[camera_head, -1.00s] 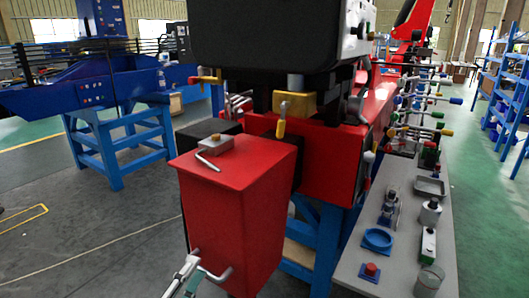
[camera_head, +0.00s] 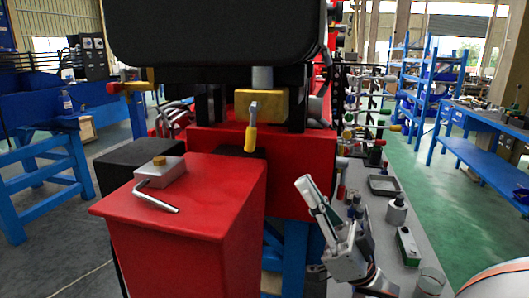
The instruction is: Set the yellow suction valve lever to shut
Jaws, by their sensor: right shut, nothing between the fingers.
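The yellow lever (camera_head: 250,139) hangs almost straight down from a pivot on a brass-coloured valve block (camera_head: 274,104), in front of the red machine body. Its grip is yellow and its upper part is metal. My right gripper (camera_head: 306,184) is to the right of the lever and lower in the picture, with its fingers together, pointing up and slightly left. It is empty and clear of the lever. My left gripper is out of view.
A red cabinet (camera_head: 180,223) with a bent metal handle (camera_head: 154,196) on top stands in front of the lever at the left. A dark box (camera_head: 215,35) overhangs the valve. A grey bench (camera_head: 386,208) with several small parts stands at the right.

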